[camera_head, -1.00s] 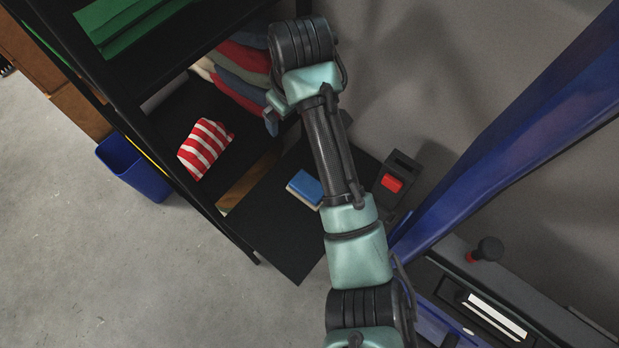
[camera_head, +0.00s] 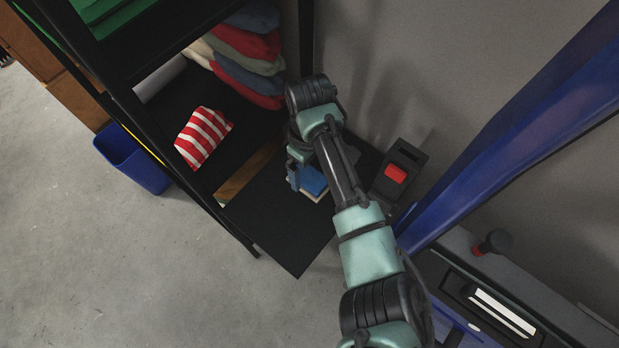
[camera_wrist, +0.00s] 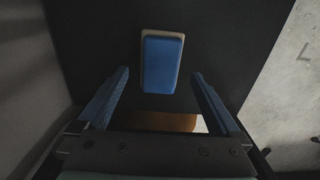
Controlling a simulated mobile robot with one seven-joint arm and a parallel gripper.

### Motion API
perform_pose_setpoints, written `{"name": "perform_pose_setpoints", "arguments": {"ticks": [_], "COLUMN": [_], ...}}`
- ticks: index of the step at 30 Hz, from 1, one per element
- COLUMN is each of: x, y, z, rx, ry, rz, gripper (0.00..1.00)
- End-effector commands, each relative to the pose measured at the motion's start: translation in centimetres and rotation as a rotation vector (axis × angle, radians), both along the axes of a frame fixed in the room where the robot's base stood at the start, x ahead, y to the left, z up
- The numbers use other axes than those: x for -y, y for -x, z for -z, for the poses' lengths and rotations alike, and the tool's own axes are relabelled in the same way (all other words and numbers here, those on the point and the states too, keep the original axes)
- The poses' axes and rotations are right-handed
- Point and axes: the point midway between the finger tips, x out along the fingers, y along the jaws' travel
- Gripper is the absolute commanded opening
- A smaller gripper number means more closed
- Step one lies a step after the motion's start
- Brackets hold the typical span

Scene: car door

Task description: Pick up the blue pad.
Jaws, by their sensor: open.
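The blue pad (camera_wrist: 163,64) lies flat on a black shelf surface (camera_wrist: 75,30), with a pale tan layer showing along its edges. In the wrist view it sits ahead of my gripper (camera_wrist: 159,85), roughly centred between the two blue-lined fingers, which are open and empty. In the head view the pad (camera_head: 313,181) is partly hidden by my wrist, and only part of my gripper (camera_head: 293,176) shows beside it. The fingers do not touch the pad in the wrist view.
A red and white striped cloth (camera_head: 203,137) and a stack of folded cloths (camera_head: 247,55) lie on the shelf to the left. A black box with a red button (camera_head: 396,173) stands right of the pad. A blue bin (camera_head: 131,160) stands on the floor.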

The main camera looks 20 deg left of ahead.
Motion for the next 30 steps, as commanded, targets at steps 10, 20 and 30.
{"name": "perform_pose_setpoints", "arguments": {"ticks": [10, 20, 30], "x": [0.0, 0.0, 0.0], "y": [0.1, 0.1, 0.1], "z": [3.1, 3.0, 3.0], "rx": [0.001, 0.001, 0.001], "ry": [-0.002, -0.002, -0.002], "rz": [0.001, 0.001, 0.001], "gripper": [1.00, 0.66, 0.06]}}
